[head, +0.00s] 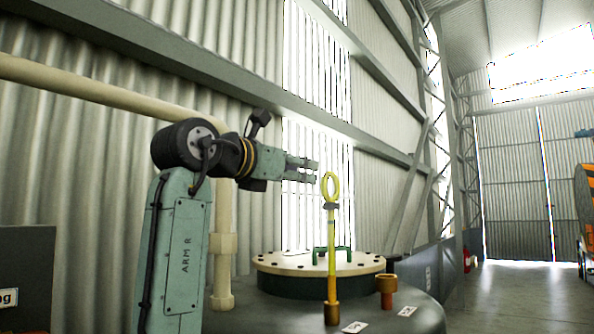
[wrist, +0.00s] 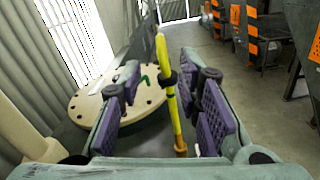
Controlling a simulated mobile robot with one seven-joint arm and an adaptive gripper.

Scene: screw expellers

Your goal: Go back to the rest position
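My gripper (head: 316,171) is at the end of the raised green arm, pointing right in the head view. In the wrist view its purple-padded fingers (wrist: 160,78) are wide apart with nothing clamped between them. A yellow rod with a ring handle (head: 332,240) stands upright just ahead of the fingertips, its foot at a brass fitting (head: 332,313). In the wrist view the yellow rod (wrist: 174,112) shows in the gap between the fingers, with a dark collar around it. It looks apart from both pads.
A cream bolted lid with a green handle (head: 300,263) lies on the dark tank top (head: 262,309). A short copper-coloured fitting (head: 387,287) and white tags (head: 355,327) are near the rod. A corrugated wall (head: 75,150) and cream pipe (head: 100,94) stand behind. Open floor (head: 515,290) lies right.

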